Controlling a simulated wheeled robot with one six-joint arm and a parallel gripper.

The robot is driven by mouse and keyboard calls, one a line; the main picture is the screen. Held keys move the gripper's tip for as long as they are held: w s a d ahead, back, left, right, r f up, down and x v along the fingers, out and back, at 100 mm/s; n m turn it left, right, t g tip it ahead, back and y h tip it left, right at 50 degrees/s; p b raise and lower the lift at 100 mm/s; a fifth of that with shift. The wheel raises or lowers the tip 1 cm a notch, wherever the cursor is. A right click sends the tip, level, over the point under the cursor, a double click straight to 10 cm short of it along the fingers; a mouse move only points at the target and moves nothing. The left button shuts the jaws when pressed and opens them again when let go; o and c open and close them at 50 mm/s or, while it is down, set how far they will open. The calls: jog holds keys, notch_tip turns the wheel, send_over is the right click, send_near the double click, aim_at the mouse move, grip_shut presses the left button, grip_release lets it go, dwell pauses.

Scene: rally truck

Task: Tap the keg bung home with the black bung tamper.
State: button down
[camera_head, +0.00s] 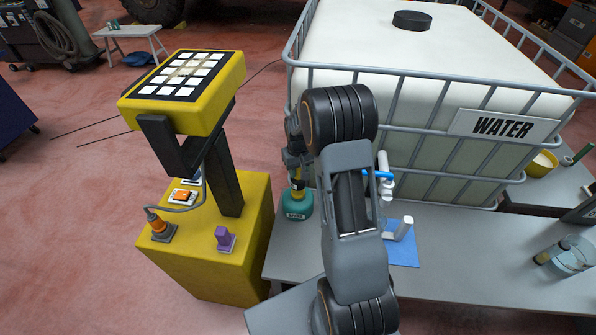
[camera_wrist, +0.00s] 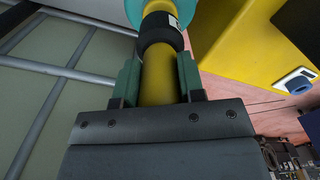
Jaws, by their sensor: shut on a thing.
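My gripper (camera_wrist: 158,80) is shut on the yellow handle (camera_wrist: 158,72) of the bung tamper. The tamper's black collar-like head (camera_wrist: 160,34) lies just past the fingertips, with a small white mark on its side. Beyond it is a yellow piece (camera_wrist: 160,7), perhaps the bung, on the teal keg (camera_wrist: 128,8). The teal keg (camera_head: 297,206) stands on the grey bench with a label on its front. In the head view the gripper is above the keg, and the tamper points down at its top. I cannot tell whether the head touches the yellow piece.
A yellow pedestal (camera_head: 200,275) with a tilted keypad box (camera_head: 185,80) stands close on the left. A caged water tank (camera_head: 400,140) is behind the grey bench (camera_head: 470,270). A blue mat (camera_head: 403,252) with white pipe pieces lies right of my arm.

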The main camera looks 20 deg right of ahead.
jog(key=shift+r, duration=0.25)
jog(key=shift+r+p, duration=1.6)
jog(key=shift+r, duration=0.85)
